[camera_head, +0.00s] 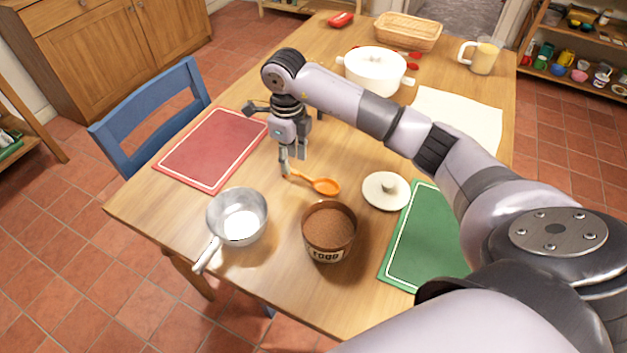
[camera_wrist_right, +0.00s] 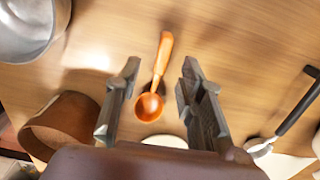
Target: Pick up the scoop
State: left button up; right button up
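The orange scoop (camera_head: 322,186) lies on the wooden table, its bowl to the right and its handle end close to my right gripper (camera_head: 293,162). In the right wrist view the scoop (camera_wrist_right: 152,102) shows between and below the two spread fingers, with its handle pointing up the picture. My right gripper (camera_wrist_right: 157,100) is open and empty, with its fingers pointing down at the table. I cannot tell how high the fingertips are above the handle. My left gripper is not in view.
A brown food bowl (camera_head: 329,238) and a metal saucepan (camera_head: 237,218) stand in front. A white lid (camera_head: 380,202) lies right of the scoop. A red mat (camera_head: 211,150) and green mat (camera_head: 425,245) flank it. A black-handled utensil (camera_wrist_right: 298,103) shows in the wrist view.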

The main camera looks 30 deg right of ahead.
aim_at(293, 170)
notch_tip(293, 170, down, 5)
jog(key=shift+d+f+p, duration=0.1)
jog(key=shift+p, duration=0.25)
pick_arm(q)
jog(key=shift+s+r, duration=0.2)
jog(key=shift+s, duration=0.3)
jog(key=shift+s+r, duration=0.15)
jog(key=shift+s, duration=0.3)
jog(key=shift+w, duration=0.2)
pick_arm(e)
grip_shut()
